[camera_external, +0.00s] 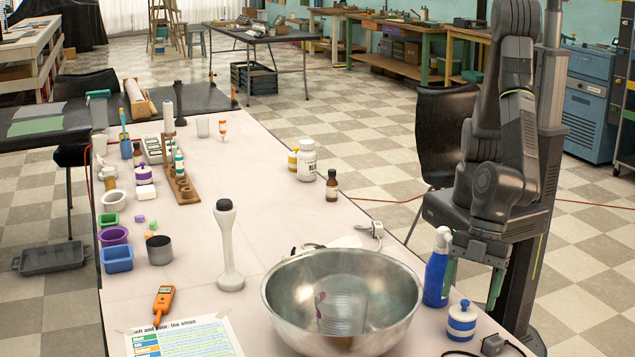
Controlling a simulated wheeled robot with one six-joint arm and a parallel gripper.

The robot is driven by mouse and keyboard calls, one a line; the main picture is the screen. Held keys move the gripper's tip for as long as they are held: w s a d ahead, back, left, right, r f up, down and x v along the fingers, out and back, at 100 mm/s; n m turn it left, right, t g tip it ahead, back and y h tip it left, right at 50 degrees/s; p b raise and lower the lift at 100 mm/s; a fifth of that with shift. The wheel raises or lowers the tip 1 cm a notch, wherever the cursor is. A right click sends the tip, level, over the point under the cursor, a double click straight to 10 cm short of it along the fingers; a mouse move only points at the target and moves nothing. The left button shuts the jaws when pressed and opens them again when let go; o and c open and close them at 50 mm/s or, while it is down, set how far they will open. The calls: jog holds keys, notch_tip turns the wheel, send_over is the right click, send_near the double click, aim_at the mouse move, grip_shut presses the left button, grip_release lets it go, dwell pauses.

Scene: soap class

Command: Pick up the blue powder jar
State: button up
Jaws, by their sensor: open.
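The blue powder jar (461,322) is a small white jar with a blue band and a blue knobbed lid. It stands upright near the table's right edge, to the right of the large metal bowl. My gripper (473,284) points down with its green fingers apart, just above and behind the jar in the picture. Nothing shows between the fingers. The exact gap between fingers and jar cannot be judged from this one view. The left finger is partly behind a blue spray bottle (436,272).
The metal bowl (285,292) fills the table left of the jar, with the spray bottle close behind the jar. A black adapter with a cable (493,345) lies to the jar's right. A similar purple-banded jar (144,173) stands far left. The table's middle (260,215) is clear.

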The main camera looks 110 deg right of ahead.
aim_at(462, 324)
jog(key=x, duration=0.5)
jog(key=shift+r, duration=0.1)
jog(key=c, duration=1.1)
